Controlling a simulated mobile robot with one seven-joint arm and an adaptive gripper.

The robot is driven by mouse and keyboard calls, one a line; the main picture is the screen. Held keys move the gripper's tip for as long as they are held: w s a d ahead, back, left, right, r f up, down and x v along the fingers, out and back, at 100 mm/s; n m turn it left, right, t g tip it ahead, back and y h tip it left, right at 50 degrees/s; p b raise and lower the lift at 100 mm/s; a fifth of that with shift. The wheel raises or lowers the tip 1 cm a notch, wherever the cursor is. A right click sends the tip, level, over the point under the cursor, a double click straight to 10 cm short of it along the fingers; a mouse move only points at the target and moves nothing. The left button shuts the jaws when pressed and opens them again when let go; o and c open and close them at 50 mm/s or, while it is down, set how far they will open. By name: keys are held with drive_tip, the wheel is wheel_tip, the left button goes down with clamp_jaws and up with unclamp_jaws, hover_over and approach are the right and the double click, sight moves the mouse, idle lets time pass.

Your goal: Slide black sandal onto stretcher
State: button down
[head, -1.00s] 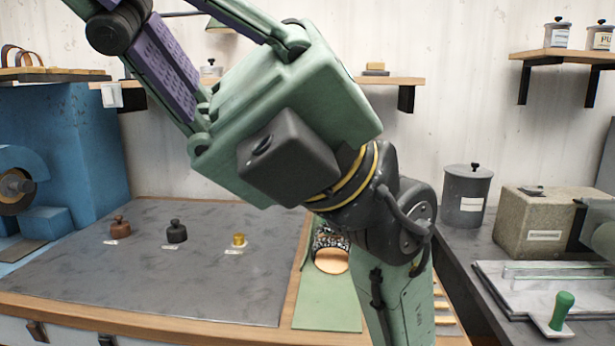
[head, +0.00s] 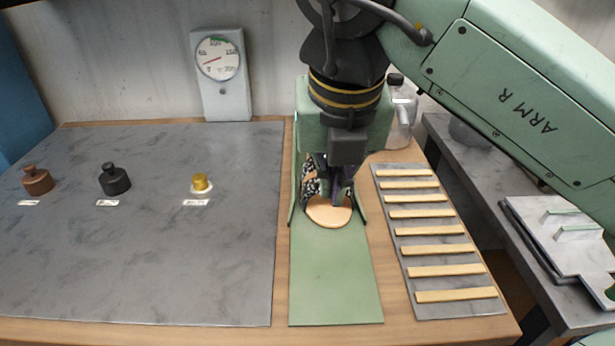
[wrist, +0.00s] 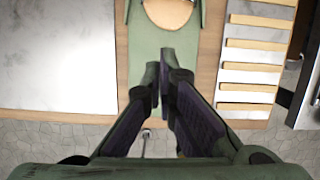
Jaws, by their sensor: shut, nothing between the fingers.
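A rounded tan piece, which looks like a sandal sole (head: 328,213), lies between low green side walls at the far part of a long green plate (head: 335,285). A black-and-white patterned strap (head: 308,186) rises beside it, partly hidden by my gripper. I cannot tell sandal from stretcher parts here. My gripper (head: 338,201) points down in front of the strap, shut and empty. In the wrist view, its fingertips (wrist: 158,85) meet over the bare green plate (wrist: 140,55), apart from the tan piece (wrist: 168,12) in the picture.
A grey slatted rack (head: 440,235) stands to the right of the plate. On the grey mat (head: 150,270) at left are a brown weight (head: 37,181), a black weight (head: 114,180) and a brass one (head: 201,182). A dial gauge (head: 219,62) stands behind. The mat's front is clear.

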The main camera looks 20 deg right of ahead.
sight(319, 196)
drive_tip(key=p+x, duration=0.1)
drive_tip(key=x, duration=0.8)
drive_tip(key=shift+s+f+p, duration=0.1)
drive_tip(key=shift+s+p, duration=0.1)
drive_tip(key=shift+p, duration=0.2)
drive_tip(key=w, duration=0.1)
drive_tip(key=w+p, duration=0.1)
drive_tip(key=w, duration=0.1)
drive_tip(key=shift+w+d+f+p, duration=0.15)
drive_tip(key=shift+d+p, duration=0.15)
drive_tip(key=shift+d, duration=0.05)
drive_tip(key=shift+w+d+f, duration=0.1)
drive_tip(key=shift+w, duration=0.35)
drive_tip(key=shift+w+d+f+b, duration=0.1)
drive_tip(key=shift+w+f+b, duration=0.05)
drive_tip(key=shift+w+b, duration=0.15)
drive_tip(key=w+b, duration=0.1)
drive_tip(key=w, duration=0.2)
drive_tip(key=w+d+b, duration=0.1)
drive_tip(key=w+b, duration=0.1)
drive_tip(key=shift+w+d, duration=0.15)
drive_tip(key=shift+w, duration=0.2)
drive_tip(key=shift+w+d, duration=0.1)
drive_tip(key=shift+w, duration=0.15)
drive_tip(key=shift+r, duration=0.25)
